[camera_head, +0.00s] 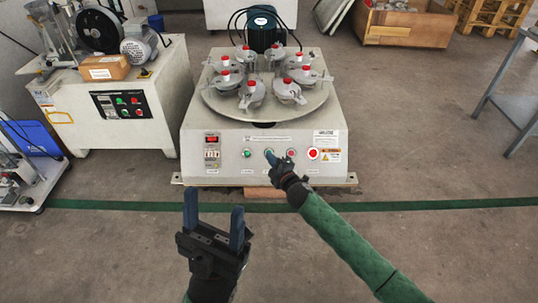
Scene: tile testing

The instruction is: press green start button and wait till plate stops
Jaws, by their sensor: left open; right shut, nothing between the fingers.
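The tile testing machine (225,171) is a light box with a round plate (265,112) on top. The plate carries several grey clamped holders with red knobs. A green button (247,153) shows on the front panel, left of my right gripper. My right gripper (272,157) is shut and empty, its fingertips at the panel between the green button and a red button (291,153). They partly cover a control there; I cannot tell whether they touch it. My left gripper (214,218) is open and empty, fingers up, in front of the machine.
A wooden crate (405,24) is at the back right. Open floor lies right of the machine.

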